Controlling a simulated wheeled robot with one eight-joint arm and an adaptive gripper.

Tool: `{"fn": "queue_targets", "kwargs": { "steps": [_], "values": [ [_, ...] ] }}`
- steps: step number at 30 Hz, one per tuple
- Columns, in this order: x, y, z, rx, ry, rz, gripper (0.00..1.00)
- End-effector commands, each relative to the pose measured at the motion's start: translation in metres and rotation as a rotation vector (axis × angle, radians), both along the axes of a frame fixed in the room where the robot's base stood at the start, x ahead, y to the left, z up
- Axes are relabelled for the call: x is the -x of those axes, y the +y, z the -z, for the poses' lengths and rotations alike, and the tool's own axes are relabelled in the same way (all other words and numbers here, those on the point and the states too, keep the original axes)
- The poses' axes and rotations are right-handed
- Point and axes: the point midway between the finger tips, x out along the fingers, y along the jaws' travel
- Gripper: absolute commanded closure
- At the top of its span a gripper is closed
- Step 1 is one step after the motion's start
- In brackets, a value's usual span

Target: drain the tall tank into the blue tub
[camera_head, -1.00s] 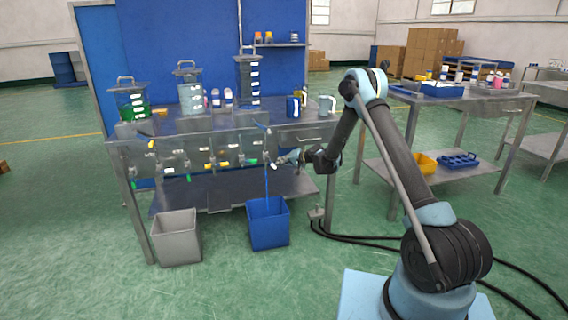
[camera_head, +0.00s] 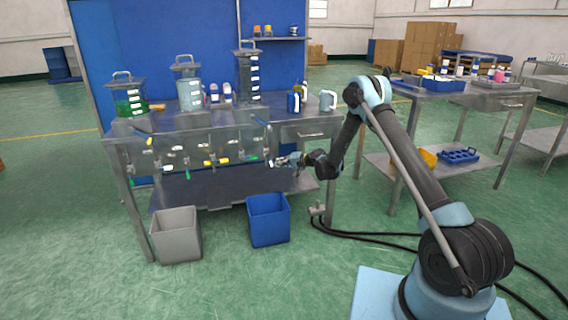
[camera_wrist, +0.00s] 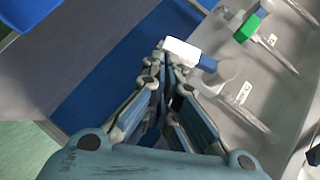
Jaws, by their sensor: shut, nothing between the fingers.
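The tall tank (camera_head: 250,78) stands at the right of the row of tanks on the bench. It looks dark and I cannot make out a liquid level. The blue tub (camera_head: 268,222) stands on the floor before the bench, below that tank's outlet, and no stream falls into it. My gripper (camera_head: 274,163) is at the bench front above the tub. In the wrist view my gripper (camera_wrist: 168,58) is shut and empty. A white-and-blue handle (camera_wrist: 184,51) lies right at its fingertips; I cannot tell whether they touch.
A grey tub (camera_head: 176,236) stands left of the blue one. Several coloured valve handles line the bench front, including a green one (camera_wrist: 246,29) near my fingers. A green-liquid tank (camera_head: 129,97) and a middle tank (camera_head: 190,90) stand left. Black cables (camera_head: 350,240) cross the floor.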

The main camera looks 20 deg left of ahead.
Motion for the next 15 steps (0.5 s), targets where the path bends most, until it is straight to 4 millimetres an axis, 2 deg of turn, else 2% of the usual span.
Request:
{"fn": "queue_targets", "kwargs": {
  "steps": [9,15],
  "values": [
    [0.000,-0.001,-0.001,0.000,-0.001,-0.001,1.00],
    [-0.009,-0.017,-0.007,0.001,0.000,0.000,1.00]
  ]
}}
